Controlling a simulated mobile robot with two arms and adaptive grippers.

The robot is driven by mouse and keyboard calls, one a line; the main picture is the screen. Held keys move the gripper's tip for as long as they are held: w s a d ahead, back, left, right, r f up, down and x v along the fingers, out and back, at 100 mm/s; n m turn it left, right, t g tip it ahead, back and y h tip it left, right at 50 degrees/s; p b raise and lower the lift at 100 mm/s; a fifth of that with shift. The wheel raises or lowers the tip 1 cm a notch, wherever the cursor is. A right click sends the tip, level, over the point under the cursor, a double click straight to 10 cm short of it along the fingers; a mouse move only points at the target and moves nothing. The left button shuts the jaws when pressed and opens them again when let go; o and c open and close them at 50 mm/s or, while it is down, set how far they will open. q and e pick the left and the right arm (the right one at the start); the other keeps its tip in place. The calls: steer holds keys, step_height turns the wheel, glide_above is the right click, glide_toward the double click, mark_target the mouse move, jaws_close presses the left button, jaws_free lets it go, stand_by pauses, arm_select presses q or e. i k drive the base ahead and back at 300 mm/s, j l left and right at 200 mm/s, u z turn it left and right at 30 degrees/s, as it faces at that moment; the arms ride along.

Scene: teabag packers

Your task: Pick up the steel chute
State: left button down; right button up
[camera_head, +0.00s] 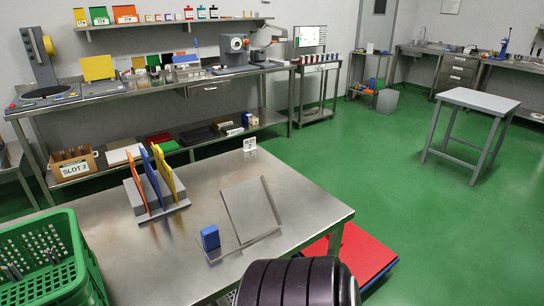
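A grey metal piece with a tilted flat panel (253,209) and a low flat lip stands on the near steel table (315,205); it looks like the steel chute, though I cannot be sure. A small blue box (210,238) stands beside its left edge, at the lip; I cannot tell whether they touch. Neither of my grippers is in view. A dark ribbed part of my own body shows at the bottom middle and covers part of the table's front edge.
A grey rack (176,201) holding orange, blue and yellow panels stands left of the chute. A green basket (50,262) is at the lower left. A red and blue slab (362,256) lies low past the table's right edge. The green floor at right is mostly clear.

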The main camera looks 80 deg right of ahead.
mark_target(250, 206)
steer(key=z, duration=2.25)
